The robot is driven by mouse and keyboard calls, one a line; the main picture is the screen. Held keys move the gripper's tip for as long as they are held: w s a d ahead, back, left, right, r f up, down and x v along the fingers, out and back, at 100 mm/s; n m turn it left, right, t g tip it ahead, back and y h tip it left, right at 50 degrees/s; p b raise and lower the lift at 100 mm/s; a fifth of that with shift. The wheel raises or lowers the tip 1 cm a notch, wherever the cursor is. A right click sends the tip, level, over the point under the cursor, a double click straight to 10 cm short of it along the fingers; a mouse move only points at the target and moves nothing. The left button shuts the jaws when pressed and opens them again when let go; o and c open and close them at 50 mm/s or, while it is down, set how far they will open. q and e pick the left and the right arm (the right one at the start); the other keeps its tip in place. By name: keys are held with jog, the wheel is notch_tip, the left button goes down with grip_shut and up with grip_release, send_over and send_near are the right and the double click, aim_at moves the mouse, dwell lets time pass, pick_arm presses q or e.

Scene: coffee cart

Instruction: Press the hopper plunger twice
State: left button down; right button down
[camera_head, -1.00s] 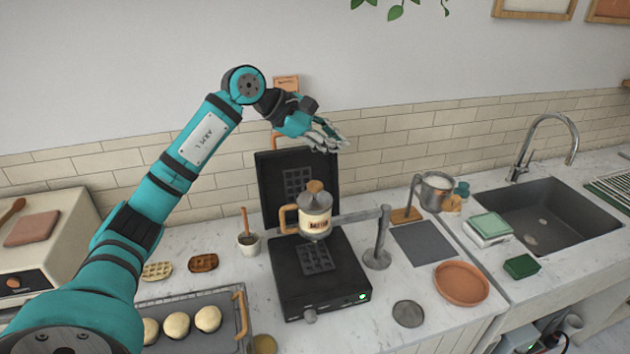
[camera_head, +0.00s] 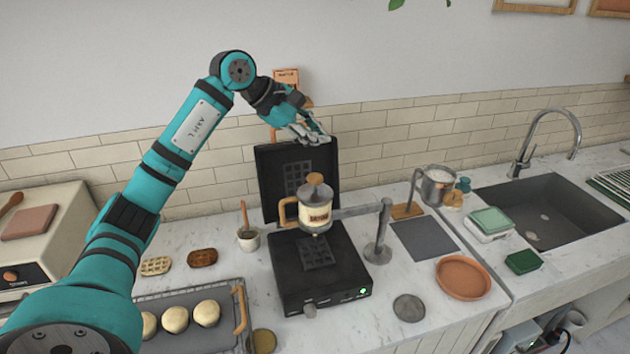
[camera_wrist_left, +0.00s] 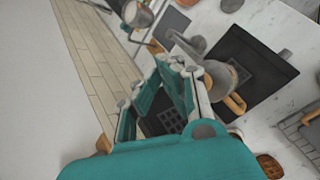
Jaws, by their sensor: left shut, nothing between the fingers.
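The batter hopper (camera_head: 316,213) is a cream canister with a label and a wooden side handle, held on a grey arm above the open waffle iron (camera_head: 322,282). Its plunger (camera_head: 315,180) is a round brown knob on top. My left gripper (camera_head: 318,138) is shut and empty, above and slightly behind the knob, apart from it. In the left wrist view, my gripper fingers (camera_wrist_left: 180,85) point toward the hopper (camera_wrist_left: 222,80), and they partly cover the iron's lid. My right gripper is not in view.
The hopper's stand post (camera_head: 380,232) rises right of the iron. A metal jug (camera_head: 437,185), a terracotta dish (camera_head: 463,277) and a sink (camera_head: 550,212) lie further right. A tray (camera_head: 185,300) with round buns and a small cup (camera_head: 248,240) are left. The raised lid (camera_head: 270,180) stands behind the hopper.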

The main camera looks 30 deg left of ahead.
aim_at(316, 178)
pick_arm(q)
notch_tip(316, 178, down, 7)
jog(key=b, duration=0.4)
jog(key=shift+r, duration=0.15)
dwell(0.5)
dwell(0.5)
jog(key=shift+f+b, duration=0.4)
jog(key=shift+b, duration=0.2)
